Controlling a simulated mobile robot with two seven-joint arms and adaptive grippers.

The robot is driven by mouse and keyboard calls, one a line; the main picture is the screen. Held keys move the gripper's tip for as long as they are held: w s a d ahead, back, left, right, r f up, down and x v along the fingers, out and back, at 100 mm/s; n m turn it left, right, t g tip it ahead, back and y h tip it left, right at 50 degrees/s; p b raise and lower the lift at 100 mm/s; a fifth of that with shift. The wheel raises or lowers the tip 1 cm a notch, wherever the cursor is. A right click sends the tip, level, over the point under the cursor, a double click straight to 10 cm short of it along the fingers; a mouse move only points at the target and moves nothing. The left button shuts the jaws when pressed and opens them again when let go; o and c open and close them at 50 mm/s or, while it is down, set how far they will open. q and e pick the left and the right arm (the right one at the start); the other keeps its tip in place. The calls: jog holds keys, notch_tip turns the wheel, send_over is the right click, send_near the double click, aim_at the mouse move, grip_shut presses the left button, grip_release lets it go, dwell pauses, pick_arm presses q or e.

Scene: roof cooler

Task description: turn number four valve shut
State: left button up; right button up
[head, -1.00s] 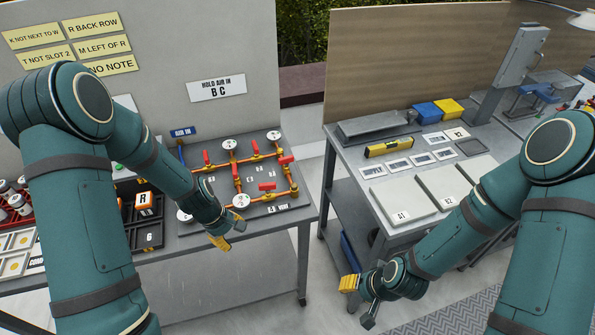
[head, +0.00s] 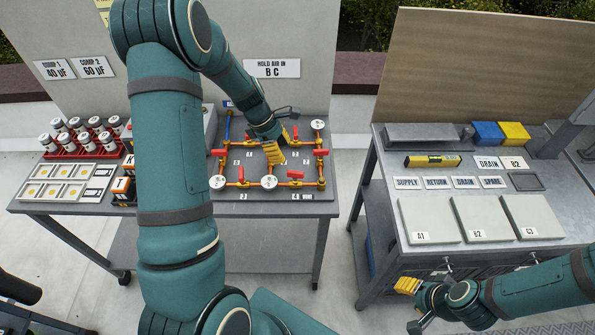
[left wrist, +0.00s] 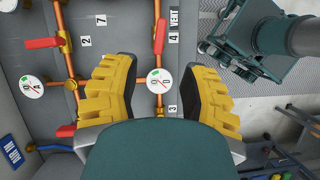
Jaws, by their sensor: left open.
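The valve board (head: 247,145) lies on the left table with copper pipes, red handles and round white gauges. The red handle (head: 295,174) by the "4 VENT" label is on the front pipe and lies along it. In the left wrist view, that handle (left wrist: 160,37) is beyond the fingers, with a white gauge (left wrist: 158,80) between them. My left gripper (head: 274,154) is over the board, open and empty, its fingers (left wrist: 158,92) spread wide. It hides part of the board's middle. My right gripper (head: 410,305) hangs before the right table; its finger opening is unclear.
Other red handles (head: 321,152) and gauges (head: 318,124) surround the left gripper closely. A floor gap separates the tables.

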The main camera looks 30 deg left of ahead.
aim_at(295, 172)
pick_arm(q)
jog(key=x, duration=1)
jog(key=shift+f, duration=0.1)
grip_shut()
